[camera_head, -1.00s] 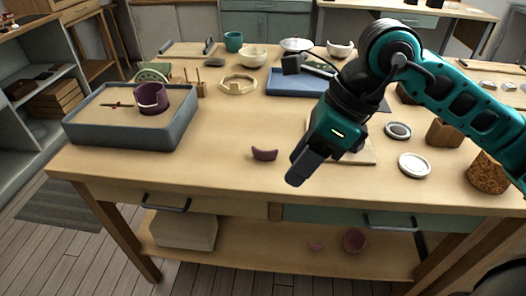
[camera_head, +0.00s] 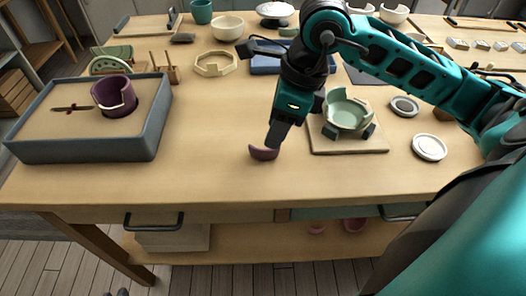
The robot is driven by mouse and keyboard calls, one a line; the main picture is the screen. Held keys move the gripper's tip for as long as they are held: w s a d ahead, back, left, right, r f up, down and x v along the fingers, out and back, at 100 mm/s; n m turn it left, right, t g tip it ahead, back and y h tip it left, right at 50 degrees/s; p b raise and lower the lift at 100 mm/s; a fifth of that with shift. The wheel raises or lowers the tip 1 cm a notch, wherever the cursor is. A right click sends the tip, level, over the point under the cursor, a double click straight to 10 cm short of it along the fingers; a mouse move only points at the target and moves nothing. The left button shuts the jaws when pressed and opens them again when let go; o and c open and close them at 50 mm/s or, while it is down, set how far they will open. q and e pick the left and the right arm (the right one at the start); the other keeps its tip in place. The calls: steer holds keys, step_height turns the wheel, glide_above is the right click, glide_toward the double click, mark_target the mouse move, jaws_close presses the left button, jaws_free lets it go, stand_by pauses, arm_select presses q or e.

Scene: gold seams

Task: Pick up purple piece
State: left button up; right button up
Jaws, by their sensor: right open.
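The purple piece (camera_head: 262,153) is a small curved shard lying on the wooden table near its front edge. My right gripper (camera_head: 275,143) points down at the right end of the piece, its fingers overlapping it in the view. It is open; I cannot tell whether the fingers touch the piece. A purple cup (camera_head: 113,97) with a gap in its rim and a pale seam stands in a sand-filled grey tray (camera_head: 90,149) on the left. My left gripper is not in view.
A green broken bowl (camera_head: 346,111) sits on a wooden board (camera_head: 345,148) right of my gripper. A white dish (camera_head: 429,147) and a dark-rimmed dish (camera_head: 404,106) lie further right. The table left of the piece is clear.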

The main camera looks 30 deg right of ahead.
mark_target(264, 149)
steer(key=x, duration=0.6)
steer(key=shift+w+f+b, duration=0.2)
steer(key=shift+w+b, duration=0.15)
steer(key=shift+w, duration=0.1)
jaws_close()
